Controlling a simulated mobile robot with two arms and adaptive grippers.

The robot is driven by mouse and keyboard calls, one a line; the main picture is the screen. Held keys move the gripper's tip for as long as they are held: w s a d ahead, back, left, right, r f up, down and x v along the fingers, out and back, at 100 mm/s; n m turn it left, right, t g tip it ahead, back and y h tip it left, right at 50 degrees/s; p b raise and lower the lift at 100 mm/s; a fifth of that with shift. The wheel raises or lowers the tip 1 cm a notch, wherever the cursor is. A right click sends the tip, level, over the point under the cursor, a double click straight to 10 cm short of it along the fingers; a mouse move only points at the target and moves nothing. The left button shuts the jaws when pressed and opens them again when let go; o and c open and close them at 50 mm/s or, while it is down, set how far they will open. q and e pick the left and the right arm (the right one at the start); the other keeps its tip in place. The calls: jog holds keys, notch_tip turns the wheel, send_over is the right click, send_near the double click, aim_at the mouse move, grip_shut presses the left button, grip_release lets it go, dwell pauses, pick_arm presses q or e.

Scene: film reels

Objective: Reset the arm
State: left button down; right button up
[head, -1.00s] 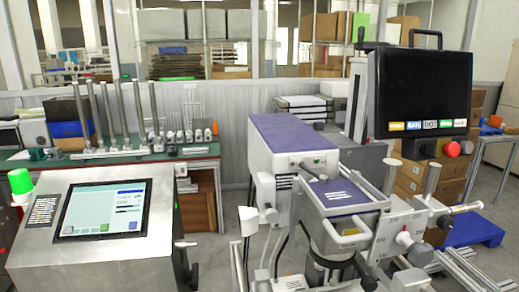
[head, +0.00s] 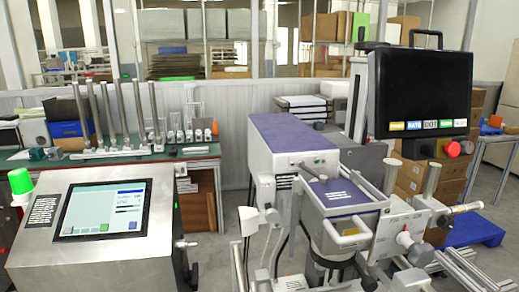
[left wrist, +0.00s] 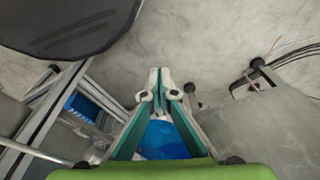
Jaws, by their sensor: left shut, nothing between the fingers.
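My left gripper (left wrist: 160,75) shows in the left wrist view, with its two pale fingertips together and nothing between them. It hangs over bare grey floor and appears clear of the things around it. A blue surface (left wrist: 165,138) shows between the bases of its fingers; I cannot tell what it is. Neither gripper shows in the head view, and my right gripper is in no view. No film reel can be made out in these frames.
In the head view a metal console (head: 120,240) with a screen stands front left. A machine (head: 290,145) with a black display (head: 425,93) stands to the right. A green bench (head: 40,158) with posts is behind. In the left wrist view, a dark rounded object (left wrist: 70,25) is upper left.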

pick_arm(q)
jog(key=s+a+f+g, duration=0.1)
jog(key=s+a+f, duration=0.1)
jog(key=s+f, duration=1)
jog(key=s, duration=0.3)
jog(key=shift+a, duration=0.35)
